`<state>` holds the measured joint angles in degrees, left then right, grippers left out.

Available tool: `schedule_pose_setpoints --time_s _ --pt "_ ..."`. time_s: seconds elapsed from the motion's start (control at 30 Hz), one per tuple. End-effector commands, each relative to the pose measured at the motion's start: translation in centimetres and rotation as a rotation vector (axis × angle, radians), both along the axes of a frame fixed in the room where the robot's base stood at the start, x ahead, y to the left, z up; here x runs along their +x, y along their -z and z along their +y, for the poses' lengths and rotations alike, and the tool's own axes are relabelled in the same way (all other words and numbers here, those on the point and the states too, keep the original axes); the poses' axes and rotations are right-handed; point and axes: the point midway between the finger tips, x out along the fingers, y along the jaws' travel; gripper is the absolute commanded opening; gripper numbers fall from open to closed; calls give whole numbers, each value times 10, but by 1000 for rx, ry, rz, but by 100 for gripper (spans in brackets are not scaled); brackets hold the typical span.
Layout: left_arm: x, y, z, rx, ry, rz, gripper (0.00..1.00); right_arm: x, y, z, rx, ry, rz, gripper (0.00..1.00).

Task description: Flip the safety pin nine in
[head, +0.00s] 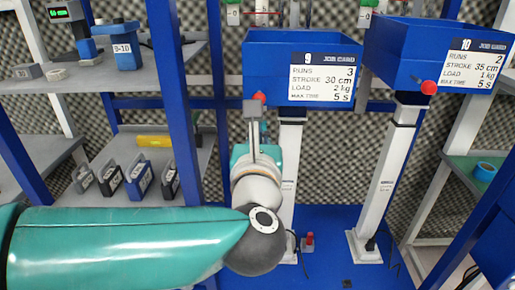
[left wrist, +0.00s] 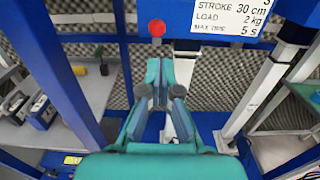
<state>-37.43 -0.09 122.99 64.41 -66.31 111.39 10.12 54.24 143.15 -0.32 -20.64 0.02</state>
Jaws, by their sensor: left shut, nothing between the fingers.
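The station 9 safety pin shows as a red round knob (head: 259,96) at the lower left edge of the blue bin (head: 262,64) with the job card 9. In the left wrist view the red knob (left wrist: 157,28) stands beyond the fingertips, a little left of the card. My left gripper (head: 254,108) is shut and empty, pointing up just below the knob. Its fingers (left wrist: 160,66) show close together in the left wrist view. The pin's stem is hidden. My right gripper is not in view.
A second blue bin (head: 415,62) with card 10 and its own red knob (head: 429,87) stands at right. A blue post (head: 172,90) stands left of my gripper. Shelves (head: 110,78) with several small items are at left. White posts (head: 385,185) rise from the blue floor.

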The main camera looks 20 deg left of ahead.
Motion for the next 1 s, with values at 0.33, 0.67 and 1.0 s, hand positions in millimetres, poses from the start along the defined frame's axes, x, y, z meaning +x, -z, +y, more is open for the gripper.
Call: schedule_pose_setpoints --time_s 0.33,0.67,1.0 --pt "-30 0 -10 1 -2 0 0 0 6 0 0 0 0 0" --pt "-30 0 -9 1 -2 0 0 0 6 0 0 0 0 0" --pt "-9 20 17 37 -87 79 0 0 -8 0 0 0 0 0"
